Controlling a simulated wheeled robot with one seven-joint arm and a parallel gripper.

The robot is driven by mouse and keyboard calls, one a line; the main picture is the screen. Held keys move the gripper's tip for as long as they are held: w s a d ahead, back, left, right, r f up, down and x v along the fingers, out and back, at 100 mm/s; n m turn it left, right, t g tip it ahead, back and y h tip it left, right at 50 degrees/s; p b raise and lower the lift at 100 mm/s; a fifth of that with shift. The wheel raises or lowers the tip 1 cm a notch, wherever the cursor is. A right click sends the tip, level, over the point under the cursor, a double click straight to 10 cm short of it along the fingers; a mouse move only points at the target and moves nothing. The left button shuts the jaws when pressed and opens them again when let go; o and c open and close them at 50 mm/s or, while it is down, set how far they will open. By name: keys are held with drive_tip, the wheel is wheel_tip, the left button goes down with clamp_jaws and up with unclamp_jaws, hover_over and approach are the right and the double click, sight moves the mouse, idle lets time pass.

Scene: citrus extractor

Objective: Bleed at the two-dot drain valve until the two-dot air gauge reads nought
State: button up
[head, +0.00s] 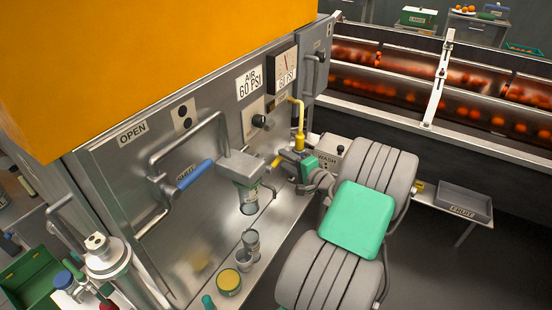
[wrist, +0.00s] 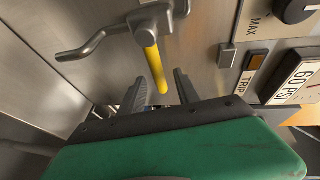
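The drain valve shows in the wrist view as a grey pipe with a bent spout (wrist: 82,50) and a yellow lever (wrist: 155,66). In the head view the yellow lever (head: 275,161) stands out from the steel panel, partly hidden by my gripper. My gripper (wrist: 162,85) is open, its fingers apart on either side of the lever's end; contact cannot be told. It also shows in the head view (head: 284,160). The air gauge (head: 284,68) is a white dial with a red needle near upright; its figures are too small to read. A two-dot plate (head: 184,117) is on the panel.
A steel frame with a blue grip (head: 194,174) crosses the panel at left. A yellow pipe (head: 298,120) rises close above my gripper. A black knob (head: 259,121) sits below the gauge. Cups and a yellow-topped tin (head: 229,281) stand on the ledge below.

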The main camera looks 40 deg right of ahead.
drive_tip(key=w, duration=0.2)
drive_tip(key=w+d, duration=0.1)
drive_tip(key=shift+w+f, duration=0.25)
drive_tip(key=shift+f, duration=0.15)
drive_tip(key=shift+a, duration=0.1)
clamp_jaws()
drive_tip(key=shift+f, duration=0.1)
idle(0.8)
